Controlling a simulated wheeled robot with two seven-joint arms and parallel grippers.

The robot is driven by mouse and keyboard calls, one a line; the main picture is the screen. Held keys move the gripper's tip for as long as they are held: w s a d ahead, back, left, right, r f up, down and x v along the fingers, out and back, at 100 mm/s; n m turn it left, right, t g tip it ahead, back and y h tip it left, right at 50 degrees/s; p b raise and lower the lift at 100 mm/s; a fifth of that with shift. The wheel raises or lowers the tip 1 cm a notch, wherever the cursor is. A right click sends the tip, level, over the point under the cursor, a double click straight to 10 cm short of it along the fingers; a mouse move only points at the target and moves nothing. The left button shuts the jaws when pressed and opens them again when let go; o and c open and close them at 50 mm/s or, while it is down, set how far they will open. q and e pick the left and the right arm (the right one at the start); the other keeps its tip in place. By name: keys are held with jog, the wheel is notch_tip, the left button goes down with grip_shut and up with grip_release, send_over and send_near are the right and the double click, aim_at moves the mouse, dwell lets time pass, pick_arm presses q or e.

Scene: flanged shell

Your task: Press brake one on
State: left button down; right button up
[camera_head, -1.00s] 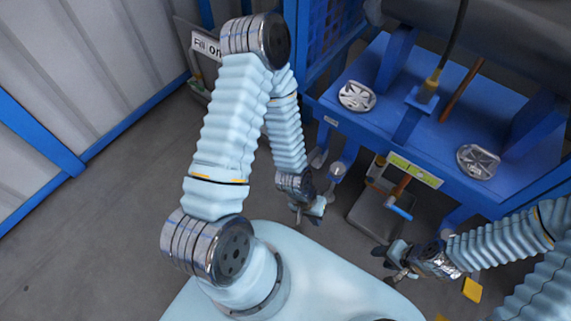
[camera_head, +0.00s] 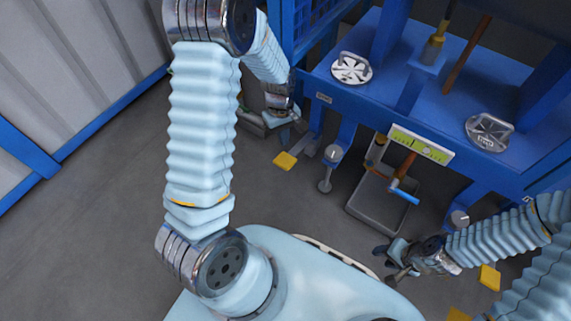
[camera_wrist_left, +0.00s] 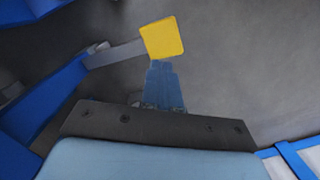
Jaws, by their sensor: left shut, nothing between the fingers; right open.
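A yellow pedal (camera_head: 285,161) on a grey lever sits low beside the blue frame, just below my left gripper (camera_head: 292,117) in the head view. In the left wrist view, the yellow pedal (camera_wrist_left: 162,38) lies just beyond the tips of my left gripper (camera_wrist_left: 161,68). The fingers are shut and empty; I cannot tell whether they touch it. Two other yellow pedals, one (camera_head: 490,277) at right and one (camera_head: 458,315) at the bottom edge, show near my right gripper (camera_head: 388,260), which is open and empty. No label tells me which pedal is brake one.
A blue bench (camera_head: 440,100) carries two round metal pieces (camera_head: 351,68) (camera_head: 489,131). Below it hangs a grey bin (camera_head: 385,207) with a blue-handled tool (camera_head: 404,196). A metal foot (camera_head: 326,184) stands beside it. Grey floor is open at left.

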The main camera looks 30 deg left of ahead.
aim_at(284, 158)
dwell(0.3)
pick_arm(q)
jog(key=f+b, duration=0.5)
jog(key=f, duration=0.2)
jog(key=shift+s+d+b, duration=0.25)
jog(key=shift+d+b, duration=0.05)
jog(key=shift+b, duration=0.1)
jog(key=shift+f+b, duration=1.3)
jog(key=shift+f, duration=0.9)
